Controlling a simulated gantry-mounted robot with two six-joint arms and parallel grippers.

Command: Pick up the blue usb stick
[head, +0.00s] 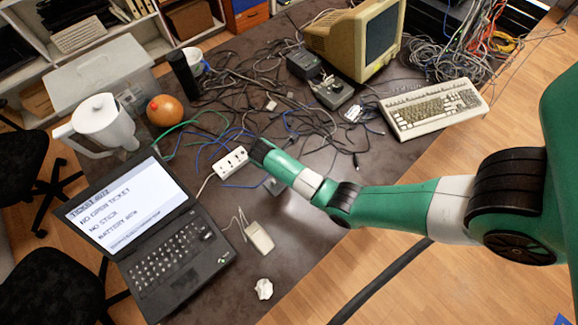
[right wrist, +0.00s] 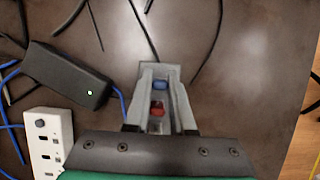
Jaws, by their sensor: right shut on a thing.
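My right gripper (head: 274,186) is low over the dark table in the head view, where it is small and mostly covered by its own arm. In the right wrist view my right gripper (right wrist: 160,75) has its grey fingers closed in. A small blue piece, the blue usb stick (right wrist: 160,85), shows between the fingers near their tips. A small red piece (right wrist: 157,108) shows between the fingers nearer the palm; I cannot tell whether it is gripped too. My left gripper is not in view.
A white power strip (right wrist: 48,145) and a black adapter (right wrist: 68,75) lie left of the gripper. Loose cables cover the table's far part. A keyboard (head: 433,108) is far right.

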